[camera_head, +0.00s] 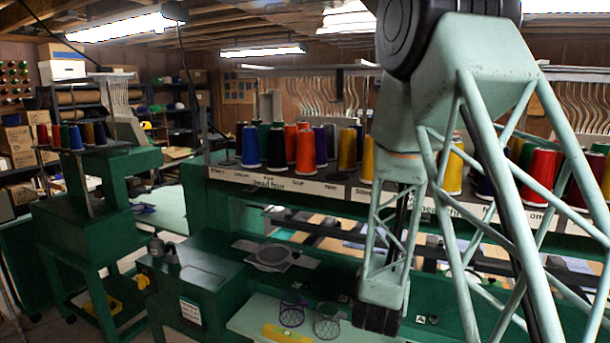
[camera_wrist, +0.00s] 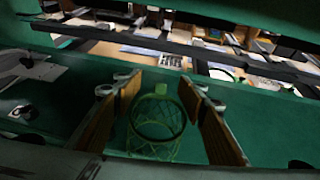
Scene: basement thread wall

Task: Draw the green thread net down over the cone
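The green thread net (camera_wrist: 158,128) shows in the wrist view as an open mesh ring with a small bright green tab, over a dark green surface. My gripper (camera_wrist: 160,84) is open around it, with one brown-padded finger on each side and gaps to the mesh. In the head view my gripper (camera_head: 377,318) points down low over the green bench, and the green net is hidden there. I cannot tell which cone the task means.
A purple net (camera_head: 292,314) and a grey net (camera_head: 328,321) stand left of my gripper on a pale green board (camera_head: 250,318). A yellow block (camera_head: 285,334) lies in front of them. The cone rack (camera_head: 310,186) runs behind my arm. A green machine (camera_head: 195,285) stands left.

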